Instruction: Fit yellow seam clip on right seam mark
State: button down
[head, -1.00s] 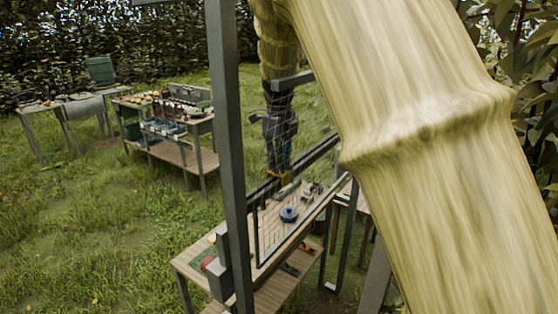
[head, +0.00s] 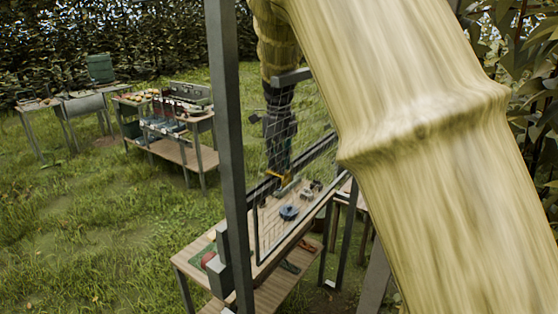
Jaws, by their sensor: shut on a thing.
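My gripper (head: 279,168) is small in the head view, behind a mesh panel (head: 268,225) in a dark upright frame. It points down and is shut on a small yellow piece, which looks like the yellow seam clip (head: 284,177). The clip is at the panel's upper part, above the far end of a wooden table (head: 196,258). I cannot tell whether it touches the mesh. The right seam mark cannot be made out at this size. My pale yellow arm covers much of the right side.
A round blue object (head: 289,212) and small grey parts (head: 309,190) lie on the table behind the mesh. A dark post (head: 230,150) stands in front. A loaded bench (head: 172,148) is at the left, with open grass between.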

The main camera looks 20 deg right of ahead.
jog(key=c, duration=1.4)
grip_release()
